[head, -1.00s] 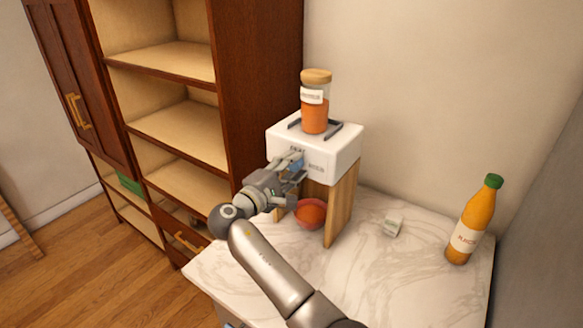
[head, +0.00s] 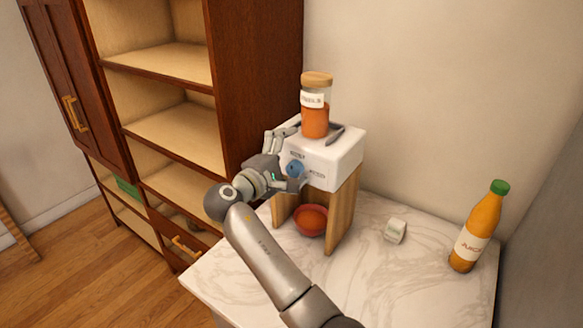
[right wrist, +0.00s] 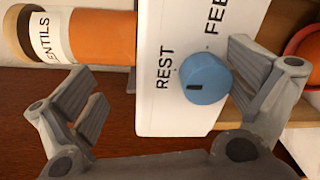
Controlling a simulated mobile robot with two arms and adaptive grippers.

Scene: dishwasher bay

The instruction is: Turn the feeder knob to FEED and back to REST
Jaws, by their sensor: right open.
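The feeder (head: 335,160) is a white box on wooden legs. Its blue knob (head: 295,168) is on the front; in the right wrist view the knob (right wrist: 210,75) has a dark mark on its left side, toward the REST label (right wrist: 164,67). The FEED label (right wrist: 215,18) is partly cut off there. My right gripper (head: 286,162) is open in front of the knob, its fingers apart on either side, the knob closer to one finger. The wrist view shows the gripper (right wrist: 168,88) holding nothing. My left gripper is not in view.
A lentils jar (head: 315,115) stands on the feeder. A red bowl (head: 299,228) with orange contents sits between its legs. A small white block (head: 396,231) and a juice bottle (head: 475,235) stand right on the marble counter (head: 370,285). A wooden cabinet (head: 250,75) is close at left.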

